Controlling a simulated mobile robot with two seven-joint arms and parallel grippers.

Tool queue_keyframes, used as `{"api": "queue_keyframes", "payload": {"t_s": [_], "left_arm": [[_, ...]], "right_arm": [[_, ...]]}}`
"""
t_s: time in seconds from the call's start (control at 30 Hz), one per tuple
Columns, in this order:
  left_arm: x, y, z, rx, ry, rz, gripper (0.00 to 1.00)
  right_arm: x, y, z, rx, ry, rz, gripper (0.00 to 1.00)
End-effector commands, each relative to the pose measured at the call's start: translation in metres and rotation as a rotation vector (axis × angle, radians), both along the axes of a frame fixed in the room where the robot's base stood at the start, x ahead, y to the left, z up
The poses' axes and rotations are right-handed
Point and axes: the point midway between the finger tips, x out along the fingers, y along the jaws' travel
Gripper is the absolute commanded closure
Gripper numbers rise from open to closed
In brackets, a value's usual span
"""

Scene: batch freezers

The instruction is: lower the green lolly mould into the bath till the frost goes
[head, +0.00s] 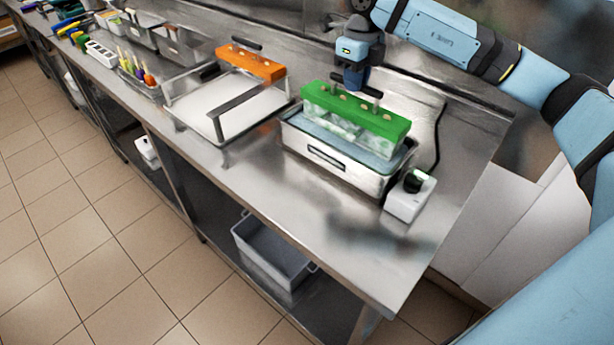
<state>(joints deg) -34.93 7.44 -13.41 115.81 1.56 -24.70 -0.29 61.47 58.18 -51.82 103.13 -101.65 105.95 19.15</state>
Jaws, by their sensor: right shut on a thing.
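The green lolly mould (355,114) has a green top plate with several pale stick ends and frosted, whitish clear cells below it. My right gripper (365,92) comes down from above and is shut on the mould's dark handle. The mould is level over the steel bath (338,167), which holds bluish water. The cells' lower parts are at or just behind the bath's front rim; I cannot tell how deep they are in the water. My left gripper does not show.
A white control box with a dark knob (410,194) stands right of the bath. Left of it, an orange mould (250,62) sits at the back of a framed white tray (215,104). The front of the steel counter (290,205) is clear. A grey bin (272,250) is below.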

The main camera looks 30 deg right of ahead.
Motion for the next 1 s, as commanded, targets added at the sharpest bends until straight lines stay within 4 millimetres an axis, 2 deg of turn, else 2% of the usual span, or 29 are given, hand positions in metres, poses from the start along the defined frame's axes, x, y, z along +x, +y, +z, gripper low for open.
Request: {"api": "queue_keyframes", "payload": {"t_s": [1.0], "left_arm": [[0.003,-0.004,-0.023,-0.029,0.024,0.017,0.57]], "right_arm": [[0.0,0.0,-0.05,0.0,-0.002,-0.001,1.0]]}}
